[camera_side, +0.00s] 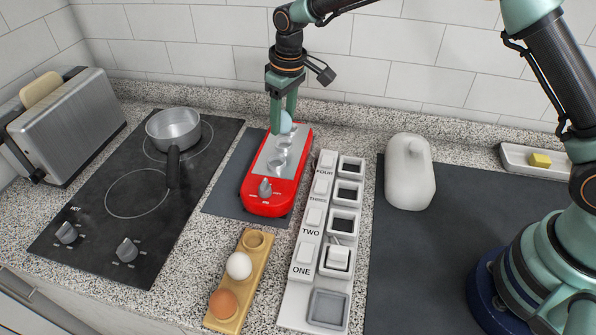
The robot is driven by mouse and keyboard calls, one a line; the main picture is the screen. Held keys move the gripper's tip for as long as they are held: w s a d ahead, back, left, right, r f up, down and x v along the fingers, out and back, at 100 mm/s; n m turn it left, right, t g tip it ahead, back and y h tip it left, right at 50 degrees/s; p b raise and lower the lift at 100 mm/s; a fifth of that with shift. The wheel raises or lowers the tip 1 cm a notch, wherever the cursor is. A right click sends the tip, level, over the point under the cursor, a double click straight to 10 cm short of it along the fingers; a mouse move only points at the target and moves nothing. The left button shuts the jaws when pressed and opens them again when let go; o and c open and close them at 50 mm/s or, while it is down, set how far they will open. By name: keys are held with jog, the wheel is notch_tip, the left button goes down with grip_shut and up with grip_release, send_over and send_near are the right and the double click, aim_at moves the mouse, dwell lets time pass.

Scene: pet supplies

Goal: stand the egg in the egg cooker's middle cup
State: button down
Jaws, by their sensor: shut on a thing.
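The egg cooker (272,207) is a red appliance with a silver top plate, a dial at its near end and a row of round cups. A pale blue egg (286,121) is between the fingers of my gripper (284,123), which is shut on it. The egg shows over the far end of the cooker's top, beyond the cups that I can see. The fingers partly cover it. I cannot tell from this view how high it is above the plate or exactly which cup it is over.
A wooden holder (255,265) carries a white egg (239,266) and a brown egg (224,303); its far hollow is empty. A labelled white switch panel (297,288) stands right of the cooker. A pan (173,130) sits on the hob (110,235), left. A white lidded dish (409,175) is at right.

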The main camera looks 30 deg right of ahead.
jog(key=shift+f, duration=2.1)
jog(key=shift+c, duration=1.6)
grip_release()
jog(key=shift+s, duration=0.1)
jog(key=shift+f, duration=0.1)
